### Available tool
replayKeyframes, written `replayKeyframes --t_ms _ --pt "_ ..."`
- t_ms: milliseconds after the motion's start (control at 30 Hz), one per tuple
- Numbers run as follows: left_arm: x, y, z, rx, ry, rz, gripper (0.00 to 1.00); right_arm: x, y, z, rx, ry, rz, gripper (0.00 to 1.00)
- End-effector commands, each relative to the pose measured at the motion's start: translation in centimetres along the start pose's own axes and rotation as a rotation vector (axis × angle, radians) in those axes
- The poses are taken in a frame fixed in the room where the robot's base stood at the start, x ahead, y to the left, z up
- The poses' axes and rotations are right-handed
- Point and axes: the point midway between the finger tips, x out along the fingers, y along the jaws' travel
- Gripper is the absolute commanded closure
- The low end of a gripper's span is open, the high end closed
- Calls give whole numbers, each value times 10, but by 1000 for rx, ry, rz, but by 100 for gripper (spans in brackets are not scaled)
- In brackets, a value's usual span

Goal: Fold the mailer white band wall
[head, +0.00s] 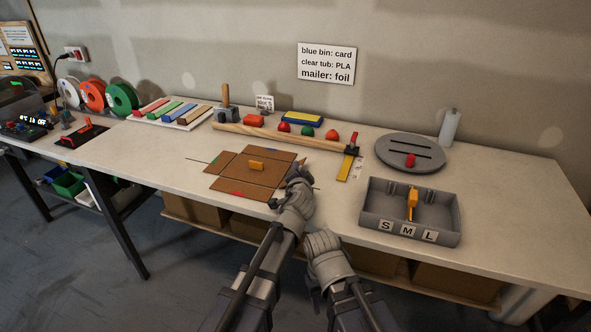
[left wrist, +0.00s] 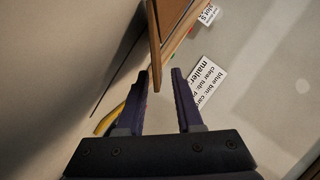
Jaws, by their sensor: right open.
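The brown cardboard mailer (head: 262,172) lies on the bench with a small yellow-orange block on its middle. Its far, left and near panels look flat; the near one carries a red mark. The right side is partly hidden by my left gripper (head: 298,174), where a brown edge seems raised. In the left wrist view, my left gripper (left wrist: 165,75) has its fingers apart, with a brown panel (left wrist: 168,32) standing edge-on at the fingertips. I cannot make out a white band. My right gripper (head: 316,288) is low before the bench edge, open; its fingers are hardly visible.
A wooden bar (head: 285,137) lies behind the mailer, with colored parts beyond it. A yellow strip (head: 345,168) stands to the right. A grey S-M-L tray (head: 375,210) and a grey round plate (head: 409,153) are further right.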

Motion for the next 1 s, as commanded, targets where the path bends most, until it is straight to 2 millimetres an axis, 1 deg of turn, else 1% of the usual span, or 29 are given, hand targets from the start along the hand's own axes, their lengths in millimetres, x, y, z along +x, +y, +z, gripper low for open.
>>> replayKeyframes --t_ms 33,100,400,467,700,733,1000 --pt "8 4 -2 1 0 0 65 4 0 0 0 0 0 50" --pt "13 5 -4 1 0 0 65 5 0 0 0 0 0 50" --pt "14 6 -5 1 0 0 65 5 0 0 0 0 0 50" --pt "14 6 -5 1 0 0 71 5 0 0 0 0 0 50" --pt "14 6 -5 1 0 0 98 5 0 0 0 0 0 50" --pt "14 6 -5 1 0 0 100 5 0 0 0 0 0 50" --pt "14 6 -5 1 0 0 100 5 0 0 0 0 0 50"
